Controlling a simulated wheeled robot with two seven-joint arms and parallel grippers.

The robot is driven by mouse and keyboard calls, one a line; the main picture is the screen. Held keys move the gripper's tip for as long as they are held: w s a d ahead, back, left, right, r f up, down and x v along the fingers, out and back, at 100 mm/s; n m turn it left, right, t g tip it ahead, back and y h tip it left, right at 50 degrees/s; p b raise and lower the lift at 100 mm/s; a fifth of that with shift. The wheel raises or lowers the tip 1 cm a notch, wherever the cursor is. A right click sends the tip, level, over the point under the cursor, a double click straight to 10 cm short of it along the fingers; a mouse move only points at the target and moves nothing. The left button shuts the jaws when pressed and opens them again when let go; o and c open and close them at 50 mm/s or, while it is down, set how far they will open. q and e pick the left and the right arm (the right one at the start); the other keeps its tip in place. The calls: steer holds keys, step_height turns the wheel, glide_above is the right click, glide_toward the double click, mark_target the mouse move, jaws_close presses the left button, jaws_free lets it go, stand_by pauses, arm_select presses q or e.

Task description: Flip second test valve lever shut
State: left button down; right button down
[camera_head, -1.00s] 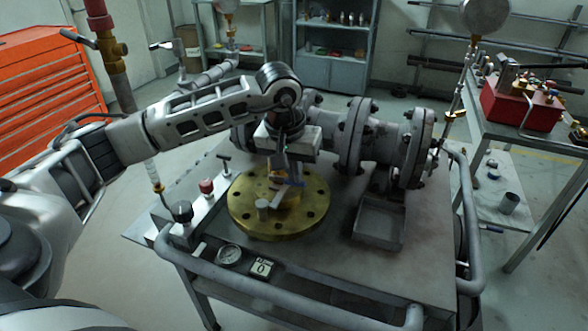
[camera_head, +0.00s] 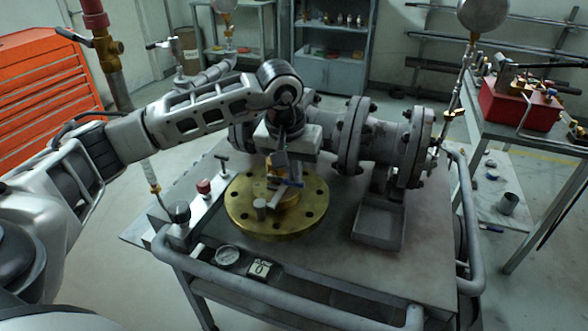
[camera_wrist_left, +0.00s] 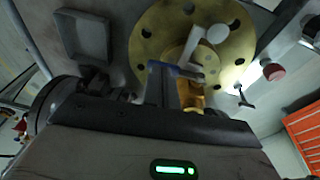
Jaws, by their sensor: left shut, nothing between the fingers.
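A round brass flange (camera_head: 300,217) with bolt holes lies on the cart top, and it also shows in the left wrist view (camera_wrist_left: 146,40). On its centre is a small brass valve (camera_wrist_left: 191,97) with a blue lever (camera_head: 292,183). The blue lever also shows in the left wrist view (camera_wrist_left: 190,73), lying crosswise at the fingertips. A grey bar with a round end (camera_head: 259,205) stands beside it. My left gripper (camera_head: 280,165) is shut and empty, just above the valve, at or very near the blue lever; contact is unclear. My right gripper is not in view.
A grey pipe with bolted flanges (camera_head: 375,142) runs behind the gripper. An open grey tray (camera_head: 378,222) is to the right. A manifold with red and black knobs (camera_head: 204,188) is to the left. A gauge (camera_head: 228,255) and rail are at the front.

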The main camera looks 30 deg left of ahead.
arm_select(q)
step_height(320, 180, up, 14)
steer(key=s, duration=0.2)
steer(key=shift+s+d+f+p, duration=0.15)
steer(key=shift+s+d+p, duration=0.2)
steer(key=shift+p, duration=0.1)
